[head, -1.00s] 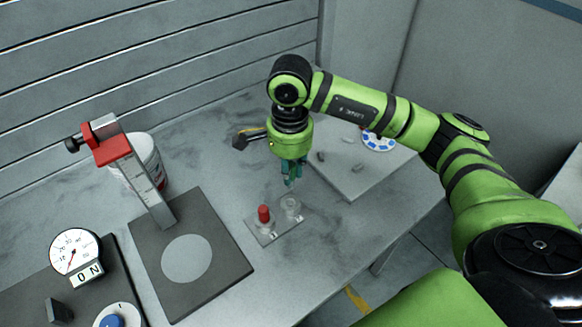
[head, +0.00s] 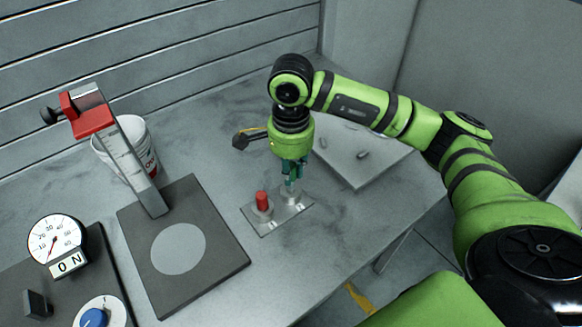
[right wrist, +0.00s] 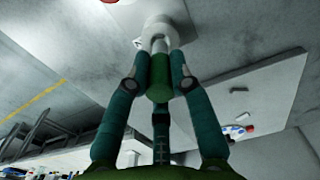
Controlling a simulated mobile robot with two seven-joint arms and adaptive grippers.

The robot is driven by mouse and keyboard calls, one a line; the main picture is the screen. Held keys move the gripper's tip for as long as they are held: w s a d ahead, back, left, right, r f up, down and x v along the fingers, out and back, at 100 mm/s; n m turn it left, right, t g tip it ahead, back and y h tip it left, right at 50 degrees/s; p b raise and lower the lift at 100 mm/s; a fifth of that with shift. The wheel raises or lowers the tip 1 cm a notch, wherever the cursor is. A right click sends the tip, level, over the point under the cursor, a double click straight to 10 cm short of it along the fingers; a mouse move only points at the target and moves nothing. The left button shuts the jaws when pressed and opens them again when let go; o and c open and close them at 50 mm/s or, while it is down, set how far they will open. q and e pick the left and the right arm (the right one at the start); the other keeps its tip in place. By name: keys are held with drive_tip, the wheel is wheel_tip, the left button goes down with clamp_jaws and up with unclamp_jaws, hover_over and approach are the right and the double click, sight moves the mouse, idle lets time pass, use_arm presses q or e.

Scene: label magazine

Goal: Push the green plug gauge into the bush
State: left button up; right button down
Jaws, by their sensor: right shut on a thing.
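My right gripper (head: 291,182) points down over the right-hand bush (head: 290,195) on a small metal plate (head: 270,226). It is shut on the green plug gauge (right wrist: 158,80), whose green handle sits between the fingers in the right wrist view. The gauge's pale end points at the whitish bush (right wrist: 165,25) and overlaps it in that view. I cannot tell whether the tip is inside the bore. In the head view the fingers mostly hide the gauge. My left gripper is not in view.
A red plug (head: 262,199) stands upright in the left-hand bush, close beside my gripper. A dark stand base (head: 215,265) with a tall scale post (head: 138,160) is to the left. A pale board (head: 350,165) with small pieces lies behind to the right.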

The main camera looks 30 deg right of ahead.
sight(291, 187)
drive_tip(key=shift+b, duration=0.8)
idle(1.4)
drive_tip(key=shift+f+b, duration=2)
drive_tip(key=shift+b, duration=0.35)
drive_tip(key=c, duration=1)
unclamp_jaws()
wheel_tip(291, 187, up, 12)
